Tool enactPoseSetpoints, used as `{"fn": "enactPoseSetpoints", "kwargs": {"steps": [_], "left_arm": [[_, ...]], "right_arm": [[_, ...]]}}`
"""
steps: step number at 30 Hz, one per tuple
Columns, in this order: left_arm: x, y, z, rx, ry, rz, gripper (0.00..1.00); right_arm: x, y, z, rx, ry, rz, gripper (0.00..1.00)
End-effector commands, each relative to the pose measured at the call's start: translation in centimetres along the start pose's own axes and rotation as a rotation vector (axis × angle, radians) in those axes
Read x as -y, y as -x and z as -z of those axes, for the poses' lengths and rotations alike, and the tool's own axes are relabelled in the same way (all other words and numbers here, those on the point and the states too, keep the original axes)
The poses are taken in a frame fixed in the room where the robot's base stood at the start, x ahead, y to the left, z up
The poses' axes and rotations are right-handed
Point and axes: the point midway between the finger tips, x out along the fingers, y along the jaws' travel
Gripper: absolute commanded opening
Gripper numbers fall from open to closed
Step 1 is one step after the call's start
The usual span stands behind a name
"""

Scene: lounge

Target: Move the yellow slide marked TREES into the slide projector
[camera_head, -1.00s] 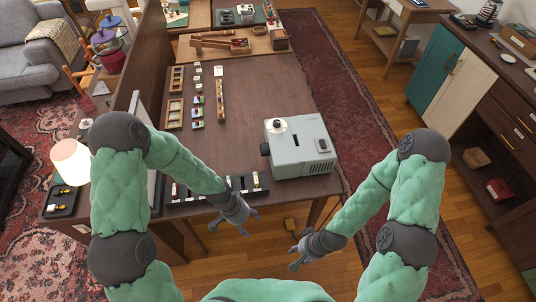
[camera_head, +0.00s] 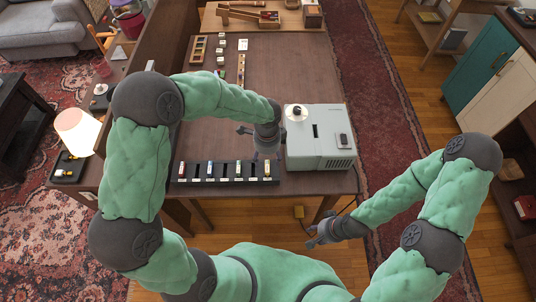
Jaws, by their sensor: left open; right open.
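The grey slide projector (camera_head: 318,150) stands at the right side of the desk, with a dark slot in its top. A long black slide rack (camera_head: 224,180) lies along the desk's front edge, holding several small coloured slides spaced apart. A yellowish slide (camera_head: 252,169) shows near its right end, but no lettering is readable, so I cannot tell which is marked TREES. My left gripper (camera_head: 254,152) is open, just above or behind the rack's right end and left of the projector. My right gripper (camera_head: 310,237) is open and empty, low in front of the desk.
Small trays and slides line the back left of the desk (camera_head: 285,62). A wooden box (camera_head: 268,20) sits further back. A lit lamp (camera_head: 78,132) stands at the left. The desk's middle is clear. A teal cabinet (camera_head: 490,65) is far right.

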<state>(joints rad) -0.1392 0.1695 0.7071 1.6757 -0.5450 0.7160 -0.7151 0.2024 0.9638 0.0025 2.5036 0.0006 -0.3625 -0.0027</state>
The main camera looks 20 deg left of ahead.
Motion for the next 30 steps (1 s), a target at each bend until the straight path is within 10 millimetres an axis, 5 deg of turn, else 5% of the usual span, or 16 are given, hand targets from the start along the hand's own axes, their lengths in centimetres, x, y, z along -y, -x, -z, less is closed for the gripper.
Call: {"fn": "enactPoseSetpoints", "kwargs": {"steps": [18,30], "left_arm": [[0.0,-6.5,0.0,0.0,0.001,-0.001,0.65],[0.0,-7.1,0.0,-0.001,0.002,-0.001,0.65]], "right_arm": [[-1.6,-4.5,0.2,0.0,0.0,0.0,0.41],[-1.7,-4.8,0.2,-0.001,0.0,0.0,0.41]]}}
